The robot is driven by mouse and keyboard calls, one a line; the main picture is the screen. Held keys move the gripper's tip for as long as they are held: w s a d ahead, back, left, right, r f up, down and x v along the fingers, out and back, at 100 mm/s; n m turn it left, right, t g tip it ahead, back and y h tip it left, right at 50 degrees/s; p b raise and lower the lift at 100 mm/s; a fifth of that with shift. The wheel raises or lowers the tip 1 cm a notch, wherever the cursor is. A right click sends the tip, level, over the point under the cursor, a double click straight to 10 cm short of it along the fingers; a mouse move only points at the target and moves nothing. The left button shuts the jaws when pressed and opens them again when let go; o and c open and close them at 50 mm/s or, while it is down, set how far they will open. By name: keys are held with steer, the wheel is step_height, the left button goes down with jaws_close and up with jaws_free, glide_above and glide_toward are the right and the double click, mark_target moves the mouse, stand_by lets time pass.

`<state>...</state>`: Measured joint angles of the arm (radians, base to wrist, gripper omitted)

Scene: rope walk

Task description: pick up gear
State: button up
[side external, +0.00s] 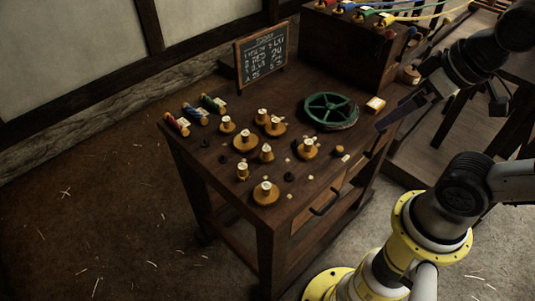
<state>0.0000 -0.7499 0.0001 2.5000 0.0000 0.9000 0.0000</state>
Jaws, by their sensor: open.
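Several brass-coloured gear-like pieces with pale hubs stand in a loose group on the dark wooden table (180,150). They include a wide one at the front (265,193), one at the right (307,149), one at the left (245,142) and one at the back (275,126). Smaller ones stand between them. A green spoked wheel (331,109) lies flat behind them to the right. Which piece is the task's gear I cannot tell. My gripper (438,120) is dark, open and empty at the upper right, apart from the pieces.
Red, blue and green spools (197,115) lie at the table's left edge. A chalkboard (261,57) stands at the back, beside a wooden box (352,45) with coloured strands. A small pale-topped block (375,104) sits right of the wheel. Small bits lie scattered in front.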

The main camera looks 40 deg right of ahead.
steer(key=c, duration=0.5)
steer(key=shift+c, duration=0.2)
steer(key=w+r+n, duration=0.5)
steer(key=w+n, duration=0.1)
steer(key=n, duration=0.1)
steer(key=n+g, duration=0.6)
steer(key=n, duration=0.2)
glide_above(267, 148)
steer(key=f, duration=2.3)
steer(key=shift+s+a+f, duration=0.1)
steer(key=shift+s, duration=0.2)
steer(key=shift+w+f, duration=0.15)
steer(key=shift+f, duration=1.45)
steer(key=shift+w+f, duration=0.15)
steer(key=shift+f, duration=1.45)
